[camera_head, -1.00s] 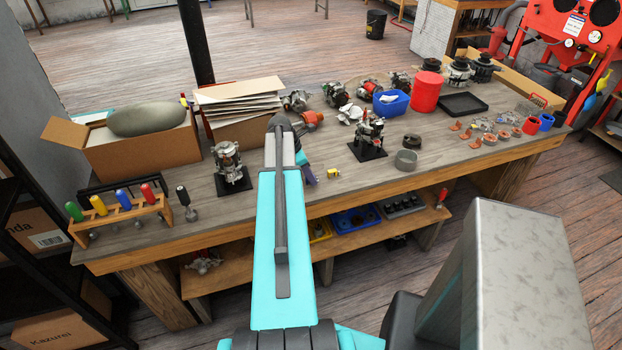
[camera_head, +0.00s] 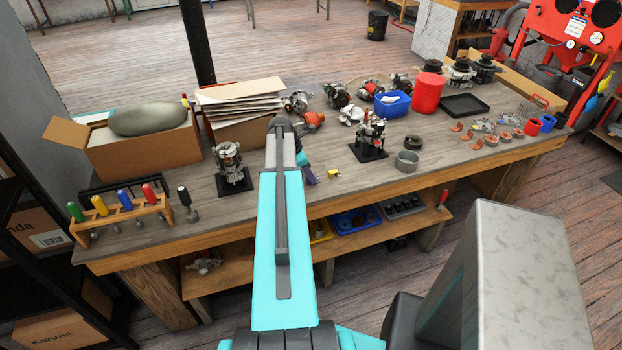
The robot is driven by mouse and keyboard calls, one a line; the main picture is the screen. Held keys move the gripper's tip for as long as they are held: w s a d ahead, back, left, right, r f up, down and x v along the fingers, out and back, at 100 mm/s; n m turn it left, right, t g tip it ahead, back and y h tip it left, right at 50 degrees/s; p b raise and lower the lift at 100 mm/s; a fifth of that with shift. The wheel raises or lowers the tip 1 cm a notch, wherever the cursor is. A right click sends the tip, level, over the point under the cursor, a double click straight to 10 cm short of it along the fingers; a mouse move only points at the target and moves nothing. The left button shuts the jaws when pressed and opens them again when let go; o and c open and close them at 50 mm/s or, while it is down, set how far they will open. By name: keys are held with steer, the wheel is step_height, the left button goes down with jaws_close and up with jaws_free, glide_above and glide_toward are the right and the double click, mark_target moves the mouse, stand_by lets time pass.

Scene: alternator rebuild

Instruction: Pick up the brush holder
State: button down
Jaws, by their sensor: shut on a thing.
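My gripper (camera_head: 309,176) is low over the middle of the workbench, mostly hidden behind my own turquoise arm. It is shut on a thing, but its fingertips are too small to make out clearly. A small yellow piece (camera_head: 334,174), which may be the brush holder, shows just right of the gripper. I cannot tell whether it touches the fingers or the bench top.
An alternator on a black stand (camera_head: 233,170) is left of my arm, another (camera_head: 370,138) to the right, with a grey ring (camera_head: 407,162) beside it. A screwdriver rack (camera_head: 120,219) stands at the left. The bench's front edge (camera_head: 200,239) is near.

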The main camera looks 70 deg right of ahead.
steer(key=shift+r, duration=0.1)
step_height(320, 180, up, 10)
steer(key=b, duration=0.2)
steer(key=shift+b, duration=0.3)
stand_by(0.4)
stand_by(0.5)
